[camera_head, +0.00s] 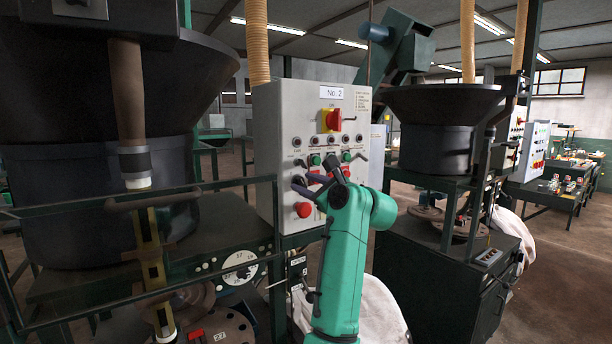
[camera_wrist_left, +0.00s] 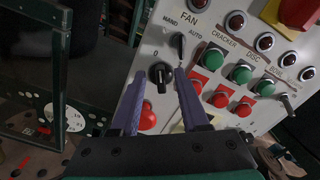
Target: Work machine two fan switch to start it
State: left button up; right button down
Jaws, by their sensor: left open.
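The grey control box marked No. 2 (camera_head: 268,115) stands at mid-picture in the head view. In the left wrist view, a black lever (camera_wrist_left: 178,45) sits below the FAN label, between MAND and AUTO. A black knob (camera_wrist_left: 161,82), with a 0 above it, lies below that lever. My left gripper (camera_wrist_left: 171,73) is open. Its two purple fingers reach toward the panel on either side of the black knob, which shows nearer the left finger. I cannot tell whether they touch it. In the head view my left arm hides part of the panel's lower right. My right gripper is out of view.
Near the fingers are a red button (camera_wrist_left: 147,118) and rows of green and red buttons. A red and yellow main switch (camera_head: 332,120) is higher on the panel. A dark hopper (camera_head: 90,90) and its frame stand left; another machine (camera_head: 440,130) stands right.

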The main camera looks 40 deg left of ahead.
pick_arm(q)
jog(key=shift+w+a+f, duration=0.1)
jog(key=shift+w, duration=0.05)
grip_shut()
jog(key=shift+m, duration=0.4)
jog(key=shift+m+b, duration=0.3)
jog(key=shift+m, duration=0.8)
jog(key=m, duration=0.2)
jog(key=shift+w+m, duration=0.1)
jog(key=shift+m, duration=0.2)
jog(key=shift+w+d+m+p, duration=0.1)
jog(key=shift+m+p, duration=0.05)
jog(key=shift+m, duration=1.45)
jog(key=shift+w+d+m+p, duration=0.1)
jog(key=shift+m+p, duration=0.05)
jog(key=shift+m, duration=1.45)
